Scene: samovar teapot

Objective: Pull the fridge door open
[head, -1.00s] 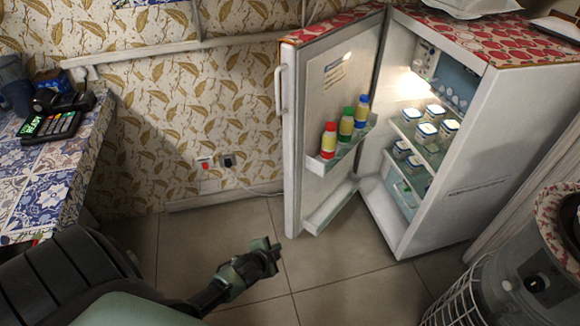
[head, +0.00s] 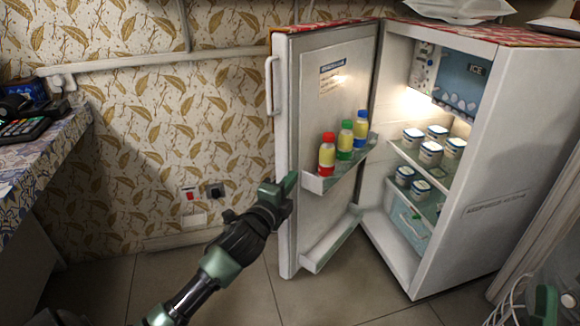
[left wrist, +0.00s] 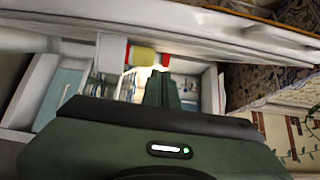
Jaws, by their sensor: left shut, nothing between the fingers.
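The white fridge (head: 490,170) stands at the right with its door (head: 310,120) wide open, swung out to the left. The door's handle (head: 270,85) is at its upper left edge. My left gripper (head: 290,185) is shut and empty, at the door's free edge below the handle; I cannot tell whether it touches. In the left wrist view, its fingers (left wrist: 160,90) point towards the lit fridge inside, close to a white panel. A dark green piece at the lower right of the head view seems to be my right gripper (head: 545,303); its jaws are unclear.
Bottles (head: 345,140) stand on a door shelf, and white jars (head: 430,150) stand on the fridge shelves. A tiled table (head: 40,160) is at the left. Sockets (head: 190,193) are on the wall. The floor (head: 110,290) between table and fridge is open.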

